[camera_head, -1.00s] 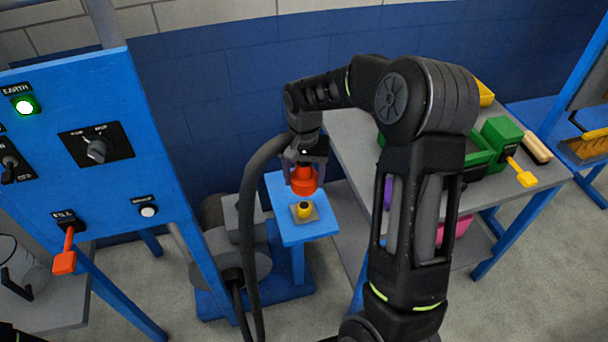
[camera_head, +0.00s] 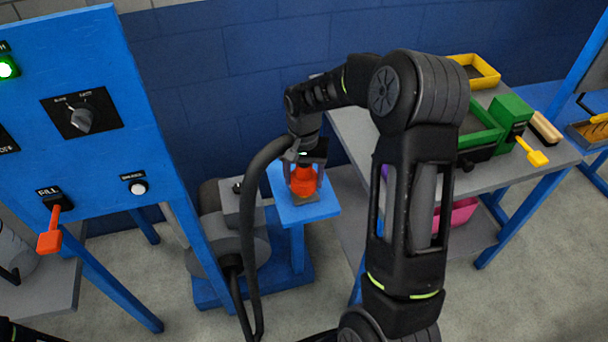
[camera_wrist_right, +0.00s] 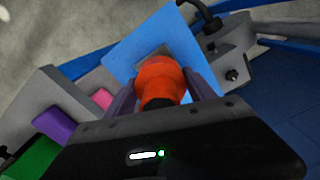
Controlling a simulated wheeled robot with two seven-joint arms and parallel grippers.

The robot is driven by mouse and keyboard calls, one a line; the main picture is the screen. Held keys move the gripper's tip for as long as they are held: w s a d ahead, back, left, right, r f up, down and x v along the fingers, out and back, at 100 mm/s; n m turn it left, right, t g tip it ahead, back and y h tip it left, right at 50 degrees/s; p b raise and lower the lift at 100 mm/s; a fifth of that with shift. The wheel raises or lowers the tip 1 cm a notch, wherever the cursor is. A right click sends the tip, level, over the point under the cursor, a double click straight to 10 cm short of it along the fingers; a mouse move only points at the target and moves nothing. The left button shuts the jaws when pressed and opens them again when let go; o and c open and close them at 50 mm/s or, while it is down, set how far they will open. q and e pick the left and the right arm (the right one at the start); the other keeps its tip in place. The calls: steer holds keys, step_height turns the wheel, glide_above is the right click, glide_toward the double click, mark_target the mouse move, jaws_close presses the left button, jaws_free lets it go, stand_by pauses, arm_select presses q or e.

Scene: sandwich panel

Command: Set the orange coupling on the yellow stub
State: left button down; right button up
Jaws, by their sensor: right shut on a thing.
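The orange coupling (camera_head: 303,182) is between the fingers of my right gripper (camera_head: 304,172), which is shut on it. The coupling is upright over the small blue stand (camera_head: 318,211), at the spot of the grey base plate (camera_head: 305,200). The yellow stub is hidden behind or under the coupling, so I cannot tell whether the coupling is seated on it. In the right wrist view the coupling (camera_wrist_right: 162,80) fills the space between the fingers, with the blue stand top (camera_wrist_right: 125,50) beyond it. My left gripper is not in view.
A black hose (camera_head: 250,200) hangs just left of the stand, beside a grey machine (camera_head: 222,215). A blue panel (camera_head: 90,120) with switches and an orange lever (camera_head: 50,240) stands at the left. A grey table (camera_head: 548,178) with green and yellow trays (camera_head: 488,80) is at the right.

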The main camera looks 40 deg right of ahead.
steer(key=shift+f+b, duration=0.3)
steer(key=shift+f, duration=0.35)
steer(key=shift+f+b, duration=0.45)
steer(key=shift+f, duration=0.15)
steer(key=o, duration=1.6)
step_height(320, 180, up, 8)
steer(key=shift+f+b, duration=0.1)
steer(key=shift+b, duration=0.25)
